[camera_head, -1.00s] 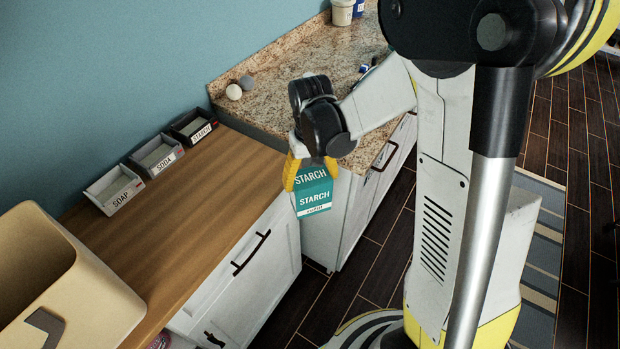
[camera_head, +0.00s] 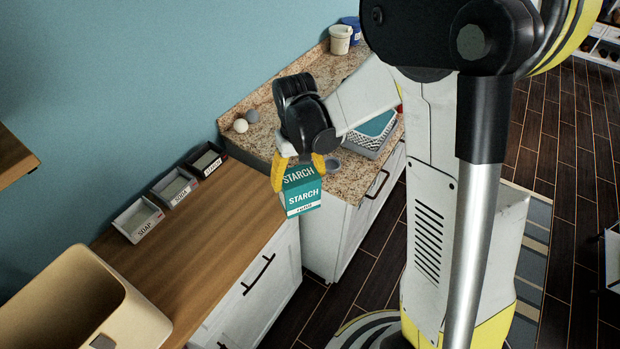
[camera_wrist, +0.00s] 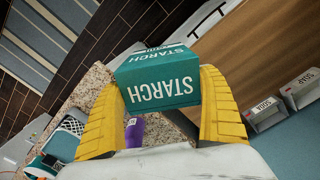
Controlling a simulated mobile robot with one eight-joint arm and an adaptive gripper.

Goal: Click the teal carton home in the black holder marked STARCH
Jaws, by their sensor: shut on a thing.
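My gripper (camera_head: 299,174) is shut on the teal carton (camera_head: 304,198), which has a white band and reads STARCH. The carton hangs upright below the yellow fingers, in front of the wooden counter's right end. In the wrist view the teal carton (camera_wrist: 158,80) sits between the two yellow fingers (camera_wrist: 160,108). The black holder marked STARCH (camera_head: 206,161) stands at the back of the wooden counter by the wall, left of my gripper and apart from the carton. Its inside looks dark and is hard to make out. It does not show clearly in the wrist view.
Grey holders marked SODA (camera_head: 175,188) and SOAP (camera_head: 138,220) stand in a row with the black one. A wooden shelf edge (camera_head: 14,160) juts in at left. The wooden counter (camera_head: 215,225) is mostly clear.

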